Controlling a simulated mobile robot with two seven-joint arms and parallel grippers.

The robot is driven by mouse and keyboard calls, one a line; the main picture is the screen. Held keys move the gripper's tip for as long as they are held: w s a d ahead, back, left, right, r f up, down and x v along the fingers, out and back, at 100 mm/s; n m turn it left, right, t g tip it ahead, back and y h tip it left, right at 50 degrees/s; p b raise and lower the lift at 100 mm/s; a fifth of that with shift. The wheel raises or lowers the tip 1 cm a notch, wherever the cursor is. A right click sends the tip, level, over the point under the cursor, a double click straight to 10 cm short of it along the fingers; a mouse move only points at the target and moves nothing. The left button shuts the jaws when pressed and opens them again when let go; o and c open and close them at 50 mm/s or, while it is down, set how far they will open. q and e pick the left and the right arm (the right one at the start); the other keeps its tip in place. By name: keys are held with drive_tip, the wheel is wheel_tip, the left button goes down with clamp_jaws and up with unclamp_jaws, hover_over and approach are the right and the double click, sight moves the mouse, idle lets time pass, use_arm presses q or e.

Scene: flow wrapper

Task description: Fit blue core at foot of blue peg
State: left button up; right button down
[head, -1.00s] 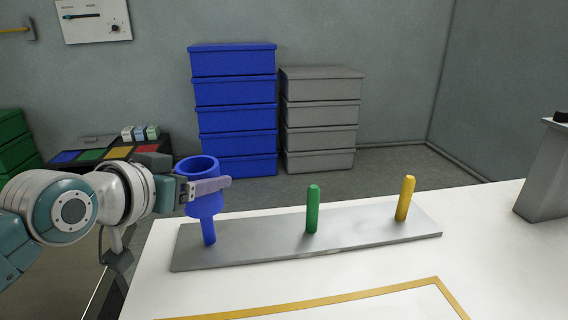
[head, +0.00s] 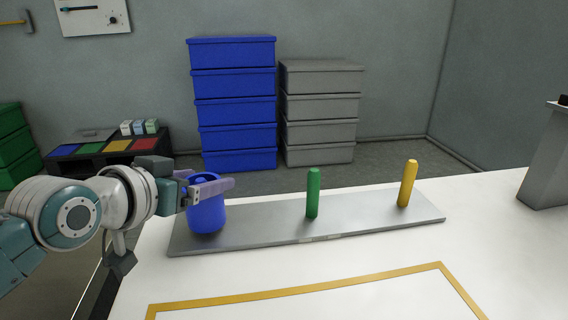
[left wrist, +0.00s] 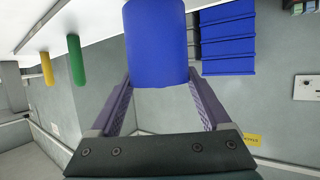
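The blue core (head: 207,218) is a blue cup-like cylinder. It stands upright around the blue peg at the left end of the grey plate (head: 268,223), its lower end down at the plate. The core hides the peg except for what looks like its tip (head: 206,177) between the fingers. My left gripper (head: 214,187) is open, with its fingers apart on either side of the core at its upper rim. In the left wrist view, the core (left wrist: 156,42) shows between the purple fingers. My right gripper is not in view.
A green peg (head: 313,194) and a yellow peg (head: 408,184) stand bare on the plate to the right. The white table is clear in front, with a yellow outline (head: 300,291). Blue bins (head: 234,110) and grey bins (head: 320,112) are stacked behind.

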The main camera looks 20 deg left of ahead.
use_arm(q)
drive_tip(key=shift+o, duration=1.3)
drive_tip(key=shift+s, duration=0.1)
drive_tip(key=shift+s+r, duration=0.2)
drive_tip(key=shift+s, duration=0.1)
drive_tip(key=p+v, duration=0.3)
drive_tip(key=v, duration=0.6)
